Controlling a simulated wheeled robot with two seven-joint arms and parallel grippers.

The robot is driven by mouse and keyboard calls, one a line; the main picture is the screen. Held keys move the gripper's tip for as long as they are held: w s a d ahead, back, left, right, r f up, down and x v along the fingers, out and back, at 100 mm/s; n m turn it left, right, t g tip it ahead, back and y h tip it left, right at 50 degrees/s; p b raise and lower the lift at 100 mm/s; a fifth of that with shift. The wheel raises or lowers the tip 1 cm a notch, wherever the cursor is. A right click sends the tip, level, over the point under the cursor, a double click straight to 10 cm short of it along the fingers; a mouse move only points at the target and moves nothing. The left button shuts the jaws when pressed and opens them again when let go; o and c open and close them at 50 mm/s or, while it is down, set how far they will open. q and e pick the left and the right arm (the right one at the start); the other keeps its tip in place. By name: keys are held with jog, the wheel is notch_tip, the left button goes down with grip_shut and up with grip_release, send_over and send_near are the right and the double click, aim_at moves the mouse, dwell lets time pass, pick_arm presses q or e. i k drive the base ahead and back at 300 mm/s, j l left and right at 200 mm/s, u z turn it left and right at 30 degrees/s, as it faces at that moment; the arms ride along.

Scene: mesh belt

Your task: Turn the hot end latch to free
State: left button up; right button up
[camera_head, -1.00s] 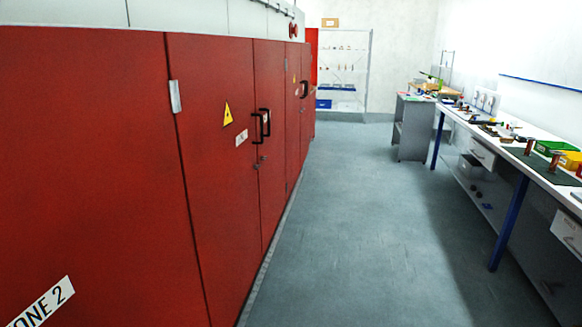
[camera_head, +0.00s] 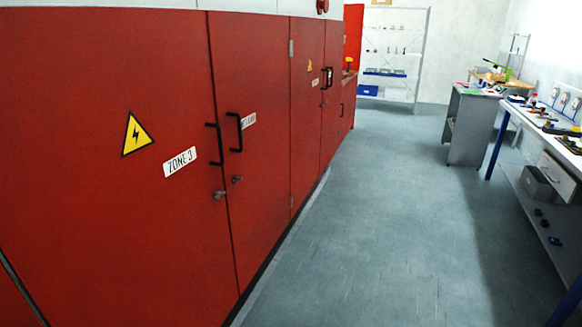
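A long red cabinet (camera_head: 90,200) runs along the left side of the head view. Its near door pair has two black handles (camera_head: 227,140) and two small latches, one on each door: a left latch (camera_head: 219,195) and a right latch (camera_head: 237,179). The left door carries a yellow warning triangle (camera_head: 137,134) and a white ZONE 3 label (camera_head: 180,162). A second door pair with black handles (camera_head: 327,78) stands farther down. I cannot tell which latch is the hot end one. Neither of my grippers is in view.
The grey floor (camera_head: 390,210) between the cabinet and the benches is clear. A white workbench (camera_head: 560,130) with blue legs and tools stands at right. A grey cabinet (camera_head: 470,130) stands beyond it. A wire shelf (camera_head: 395,50) stands at the far wall.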

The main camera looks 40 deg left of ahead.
aim_at(235, 179)
jog(key=i+l+u, duration=0.1)
jog(key=i+u, duration=0.2)
jog(key=i, duration=0.25)
jog(key=i+l+u, duration=0.3)
jog(key=i, duration=0.25)
jog(key=i+l+u, duration=0.35)
jog(key=i, duration=0.2)
